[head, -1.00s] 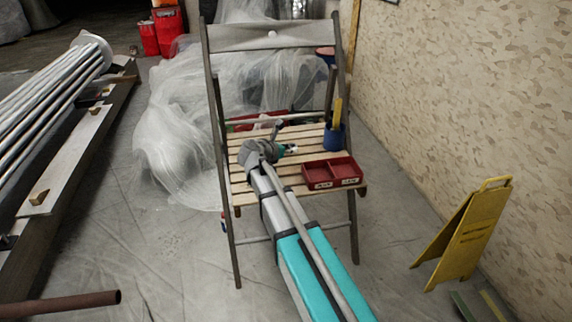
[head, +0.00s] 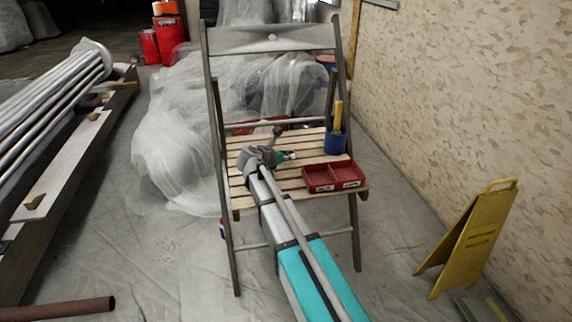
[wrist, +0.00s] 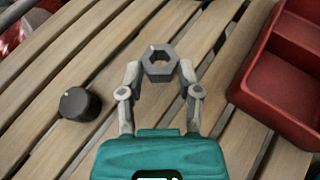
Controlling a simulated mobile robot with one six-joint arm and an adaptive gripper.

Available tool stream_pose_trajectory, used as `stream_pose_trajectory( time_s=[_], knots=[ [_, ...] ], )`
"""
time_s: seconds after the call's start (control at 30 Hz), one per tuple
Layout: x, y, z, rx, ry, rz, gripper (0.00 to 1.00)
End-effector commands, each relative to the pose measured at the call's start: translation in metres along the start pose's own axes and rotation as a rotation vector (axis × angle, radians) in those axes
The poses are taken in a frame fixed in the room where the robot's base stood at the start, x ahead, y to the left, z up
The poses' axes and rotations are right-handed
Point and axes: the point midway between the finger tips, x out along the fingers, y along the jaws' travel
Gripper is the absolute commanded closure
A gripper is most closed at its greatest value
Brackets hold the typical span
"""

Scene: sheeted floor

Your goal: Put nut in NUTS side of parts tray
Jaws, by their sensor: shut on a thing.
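A dark grey hex nut (wrist: 160,63) with a round hole is held between the fingertips of my gripper (wrist: 161,78), above the slatted wooden seat. In the head view my gripper (head: 289,155) is over the seat, left of the parts tray; the nut is too small to make out there. The red parts tray (head: 335,185) has two compartments side by side, each with a small white label on its front that I cannot read. In the wrist view the parts tray (wrist: 262,108) is at the right, apart from my gripper.
A black round knob-like part (wrist: 79,104) lies on the slats left of my gripper. A blue cup (head: 335,141) with a yellow-handled tool stands behind the tray. The wooden chair (head: 270,44) has a tall back. A yellow floor sign (head: 468,240) stands right.

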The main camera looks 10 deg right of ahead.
Motion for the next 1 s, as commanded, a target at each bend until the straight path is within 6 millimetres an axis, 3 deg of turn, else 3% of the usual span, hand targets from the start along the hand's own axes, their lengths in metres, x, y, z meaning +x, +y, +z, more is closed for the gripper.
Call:
stream_pose_trajectory(
  time_s=[0.3,0.87,0.9,1.0],
  knots=[
    [0.01,-0.001,-0.025,0.0,0.0,0.0,1.0],
    [0.012,-0.001,-0.029,0.0,0.0,-0.001,1.0],
    [0.012,-0.001,-0.029,0.0,0.0,-0.001,0.53],
    [0.012,-0.001,-0.028,0.0,0.0,-0.001,0.35]
  ],
)
